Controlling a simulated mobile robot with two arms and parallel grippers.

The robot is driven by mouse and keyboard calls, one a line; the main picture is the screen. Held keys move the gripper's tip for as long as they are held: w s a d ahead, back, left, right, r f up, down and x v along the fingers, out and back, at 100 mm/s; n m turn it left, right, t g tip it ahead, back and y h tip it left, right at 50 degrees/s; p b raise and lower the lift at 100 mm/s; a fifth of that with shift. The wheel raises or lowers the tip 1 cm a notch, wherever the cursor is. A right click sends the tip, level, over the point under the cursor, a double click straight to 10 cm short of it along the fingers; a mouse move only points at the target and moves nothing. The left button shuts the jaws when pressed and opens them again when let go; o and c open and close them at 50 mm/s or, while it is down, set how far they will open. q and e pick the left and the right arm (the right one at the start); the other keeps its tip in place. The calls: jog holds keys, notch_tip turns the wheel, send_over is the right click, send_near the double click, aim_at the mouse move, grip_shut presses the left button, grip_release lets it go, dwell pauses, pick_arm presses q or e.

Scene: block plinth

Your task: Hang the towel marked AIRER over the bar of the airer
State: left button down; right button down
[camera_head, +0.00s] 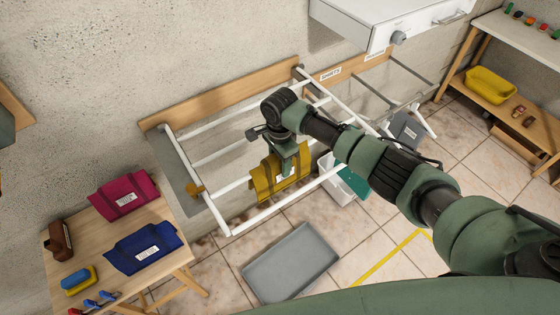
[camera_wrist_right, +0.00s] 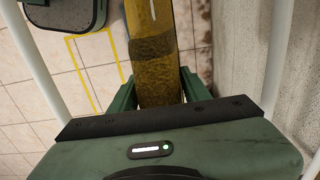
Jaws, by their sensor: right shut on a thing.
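The mustard-yellow towel (camera_head: 265,182) hangs at the white airer (camera_head: 225,231), with a pale label on its front too small to read. My right gripper (camera_head: 287,160) is above the airer and shut on the towel's upper part. In the right wrist view the towel (camera_wrist_right: 155,40) runs as a strip between the fingers of my right gripper (camera_wrist_right: 158,90), with a darker band across it. The towel overlaps the airer's bars in the head view; I cannot tell whether it rests on one. My left gripper is not in view.
A wooden table (camera_head: 190,250) at lower left holds a magenta towel (camera_head: 125,196) and a navy towel (camera_head: 146,248). A grey tray (camera_head: 290,263) lies on the floor below the airer. A white bin (camera_head: 336,190) stands behind my right arm. A white appliance (camera_head: 370,15) is at the top.

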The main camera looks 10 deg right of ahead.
jog(key=shift+f, duration=0.15)
jog(key=shift+f, duration=0.5)
jog(key=shift+c, duration=0.7)
grip_release()
jog(key=shift+r+p, duration=0.75)
jog(key=shift+r, duration=1.75)
